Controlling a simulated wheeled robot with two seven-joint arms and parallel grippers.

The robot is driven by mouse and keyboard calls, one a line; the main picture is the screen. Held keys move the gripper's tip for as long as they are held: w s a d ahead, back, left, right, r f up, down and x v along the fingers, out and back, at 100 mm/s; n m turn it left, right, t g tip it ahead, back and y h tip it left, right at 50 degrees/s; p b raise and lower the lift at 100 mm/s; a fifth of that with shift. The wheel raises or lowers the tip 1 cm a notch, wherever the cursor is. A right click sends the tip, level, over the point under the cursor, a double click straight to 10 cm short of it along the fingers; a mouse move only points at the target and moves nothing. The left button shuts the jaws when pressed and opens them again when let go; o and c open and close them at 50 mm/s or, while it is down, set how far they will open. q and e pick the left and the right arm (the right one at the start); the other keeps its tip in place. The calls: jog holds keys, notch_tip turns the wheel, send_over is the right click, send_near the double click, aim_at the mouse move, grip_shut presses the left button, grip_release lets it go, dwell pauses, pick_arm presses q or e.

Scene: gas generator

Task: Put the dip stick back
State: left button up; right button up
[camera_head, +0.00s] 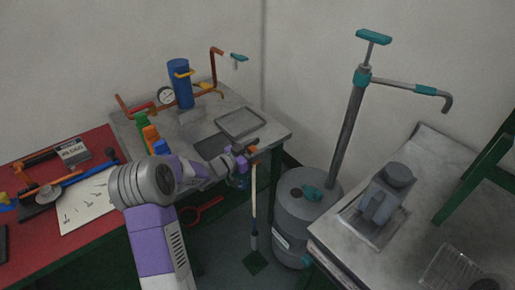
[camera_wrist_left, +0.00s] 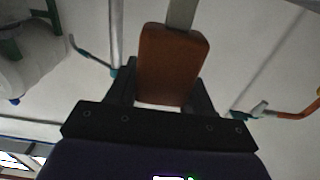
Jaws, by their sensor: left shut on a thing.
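My left gripper (camera_head: 243,163) is at the front right corner of the grey table, out over the gap beside the drum. In the left wrist view it is shut on the brown-orange handle of the dip stick (camera_wrist_left: 172,62), and a flat metal shaft leaves the handle's far end. In the head view a pale thin shaft (camera_head: 254,205) with a darker lower end runs down below the gripper and looks like the same stick. The grey drum (camera_head: 288,222) with teal fittings stands just right of it, apart from the shaft. My right gripper is not in view.
A tall pump (camera_head: 349,125) rises from the drum. The grey table (camera_head: 270,128) holds a tray (camera_head: 240,122) and a blue cylinder (camera_head: 180,84) with pipes. A grey can (camera_head: 383,195) stands on the right bench. A red tool bench (camera_head: 30,250) is at left.

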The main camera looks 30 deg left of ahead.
pick_arm(q)
jog(key=shift+f, duration=0.15)
jog(key=o, duration=1.4)
jog(key=shift+c, duration=0.2)
